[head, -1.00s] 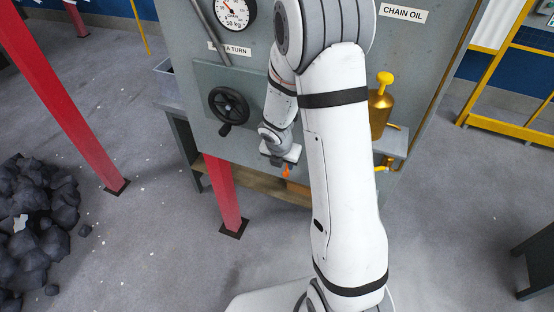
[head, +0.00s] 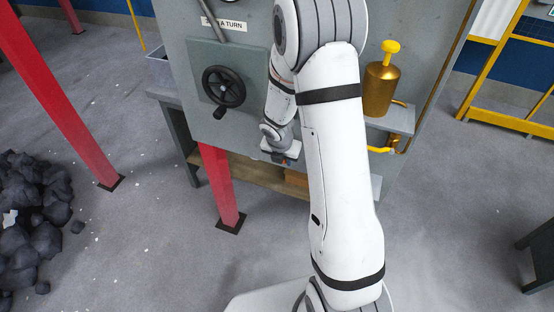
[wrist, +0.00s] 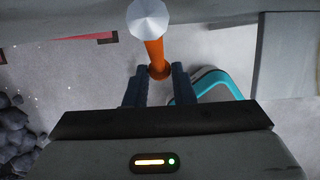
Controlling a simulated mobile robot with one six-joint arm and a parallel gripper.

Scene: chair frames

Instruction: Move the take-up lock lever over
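The take-up lock lever shows in the wrist view as an orange bar (wrist: 155,50) with a faceted silver end (wrist: 148,20). My gripper (wrist: 160,76) is in line with the lever's lower orange end. That end appears between the two dark fingertips, with little or no gap on either side. I cannot tell whether the fingers press on it or stand just clear of it. In the head view, my gripper (head: 283,157) is by the lower part of the grey panel (head: 225,125), and the lever is hidden there.
A black handwheel (head: 223,87) is on the panel, left of my arm. A brass oil can (head: 380,88) stands on a small shelf at right. A red post (head: 220,185) stands below the panel. Coal (head: 30,220) lies at far left.

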